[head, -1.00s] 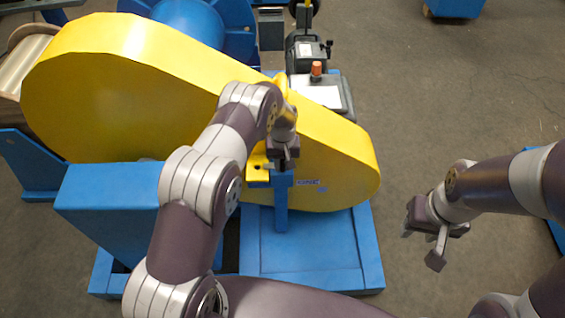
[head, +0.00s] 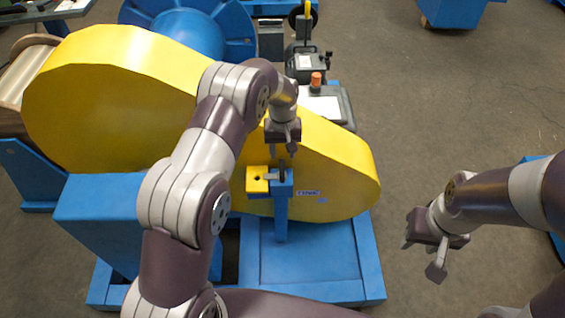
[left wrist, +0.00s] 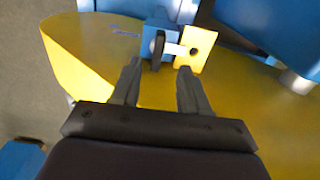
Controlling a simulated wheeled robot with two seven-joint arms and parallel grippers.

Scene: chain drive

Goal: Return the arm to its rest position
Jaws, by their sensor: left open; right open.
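My left gripper (head: 283,148) is open and empty, with its fingers pointing down just above the latch area on the yellow guard (head: 110,100). In the left wrist view, the open fingers (left wrist: 156,88) stand apart from a dark upright latch piece (left wrist: 158,48) and a yellow tab with a hole (left wrist: 195,47). In the head view the yellow tab (head: 257,180) sits beside the top of a blue post (head: 281,215), with a grey strip across them. My right gripper (head: 425,260) is open and empty over the floor at the right.
A blue base frame (head: 310,262) carries the guard. A blue drum (head: 190,35) is at the back left. The grey floor between guard and right arm is clear.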

